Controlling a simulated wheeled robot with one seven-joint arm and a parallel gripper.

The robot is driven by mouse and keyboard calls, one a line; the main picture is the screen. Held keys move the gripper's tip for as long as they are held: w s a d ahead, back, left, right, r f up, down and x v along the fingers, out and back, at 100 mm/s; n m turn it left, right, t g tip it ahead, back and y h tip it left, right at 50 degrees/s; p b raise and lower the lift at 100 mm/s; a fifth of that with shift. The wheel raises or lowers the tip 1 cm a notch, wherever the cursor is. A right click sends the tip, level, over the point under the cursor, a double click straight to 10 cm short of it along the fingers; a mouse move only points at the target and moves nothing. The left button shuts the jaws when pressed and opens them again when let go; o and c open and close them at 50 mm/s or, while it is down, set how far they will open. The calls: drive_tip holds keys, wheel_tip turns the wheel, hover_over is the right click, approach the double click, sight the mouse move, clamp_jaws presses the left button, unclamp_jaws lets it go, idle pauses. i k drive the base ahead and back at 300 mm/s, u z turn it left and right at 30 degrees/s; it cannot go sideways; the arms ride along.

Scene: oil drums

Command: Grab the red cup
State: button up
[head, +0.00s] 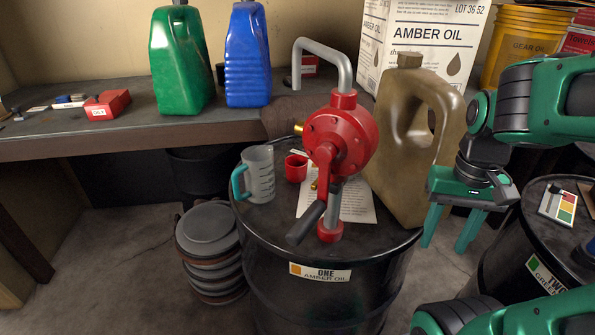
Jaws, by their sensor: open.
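A small red cup (295,168) stands on top of the black drum labelled "ONE AMBER OIL" (300,235). It is between a clear measuring jug with a teal handle (260,178) and the red hand pump (340,135), close behind a sheet of paper. Part of the cup's right side is near or behind the pump. My gripper (450,245) is at the right, beyond the drum's right edge and right of the tan jug. Its green fingers point down, apart and empty, well away from the cup.
The red pump with its crank and grey spout rises from the drum's middle. A tan jug (408,150) stands at right. A second drum (510,235) is at far right. Green (182,60) and blue (248,60) jugs stand on the bench behind. Lids (208,245) are stacked on the floor.

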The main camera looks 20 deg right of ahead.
sight(296, 165)
drive_tip(key=k, duration=0.5)
drive_tip(key=u, duration=1.6)
drive_tip(key=i, duration=1.65)
drive_tip(key=z, duration=1.45)
